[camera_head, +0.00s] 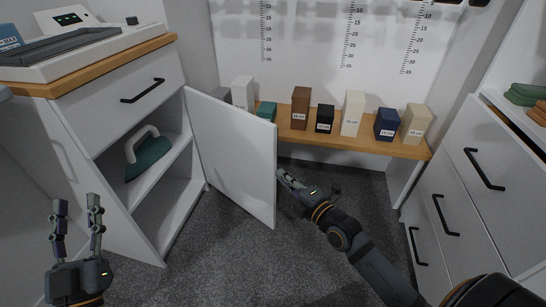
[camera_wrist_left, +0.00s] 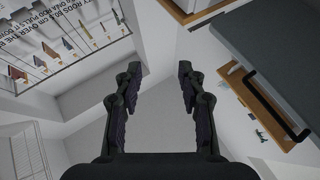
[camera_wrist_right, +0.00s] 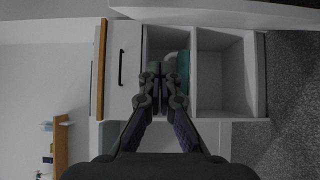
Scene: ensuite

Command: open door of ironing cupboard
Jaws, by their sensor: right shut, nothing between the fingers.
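The white cupboard door (camera_head: 235,150) stands swung well open, out from the right side of the cabinet (camera_head: 115,215). Inside the cabinet, a dark green iron (camera_head: 149,158) with a light handle rests on the upper shelf. In the right wrist view, the open compartments and part of the iron (camera_wrist_right: 183,70) show beyond the fingers. My right gripper (camera_head: 282,174) is shut and empty, next to the door's free edge; whether it touches the door cannot be told. My left gripper (camera_head: 77,203) is open and empty, upright in front of the cabinet at lower left.
A drawer with a black handle (camera_head: 143,91) is closed above the compartment. A low wooden shelf (camera_head: 375,145) with several labelled blocks stands at the back. White drawers (camera_head: 480,180) with black handles line the right. Dark carpet (camera_head: 250,265) is clear in the middle.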

